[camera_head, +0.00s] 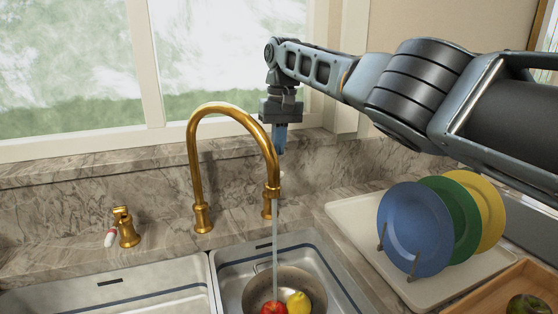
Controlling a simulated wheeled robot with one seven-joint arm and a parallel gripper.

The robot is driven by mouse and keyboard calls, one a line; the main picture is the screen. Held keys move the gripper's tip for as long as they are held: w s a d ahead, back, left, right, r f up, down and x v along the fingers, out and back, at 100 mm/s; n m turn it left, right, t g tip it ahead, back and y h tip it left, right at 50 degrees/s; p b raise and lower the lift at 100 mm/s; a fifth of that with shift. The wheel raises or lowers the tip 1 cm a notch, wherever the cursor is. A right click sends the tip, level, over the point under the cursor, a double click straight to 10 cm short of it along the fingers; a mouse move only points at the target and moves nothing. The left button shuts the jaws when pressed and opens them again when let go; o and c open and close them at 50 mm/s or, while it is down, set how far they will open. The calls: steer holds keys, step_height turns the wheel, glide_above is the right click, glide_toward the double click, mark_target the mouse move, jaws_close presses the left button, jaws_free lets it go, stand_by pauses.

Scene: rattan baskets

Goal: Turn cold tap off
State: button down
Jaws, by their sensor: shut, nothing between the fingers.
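A gold gooseneck spout (194,160) stands behind the sinks, and a stream of water (274,245) falls from it. A gold tap handle (125,228) with a red and white lever tip stands to the left of the spout. A second gold tap (267,209) stands to its right, mostly hidden behind the spout's end. My gripper (280,153) points down behind the spout's curve, above this right tap. It is shut and looks empty. Whether it touches the tap cannot be told.
A metal bowl (309,286) with a red and a yellow fruit sits in the right sink under the water. Blue (412,225), green and yellow plates stand in a rack on the right. A wooden tray (497,292) is at lower right. The window wall is close behind.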

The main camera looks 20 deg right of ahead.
steer(key=shift+s+a+f+p, duration=0.2)
steer(key=shift+s+f+p, duration=0.05)
steer(key=shift+s+f, duration=0.4)
steer(key=shift+s+a+f+p, duration=0.2)
steer(key=shift+s+f+p, duration=0.05)
steer(key=shift+s+f, duration=0.4)
steer(key=shift+f, duration=0.1)
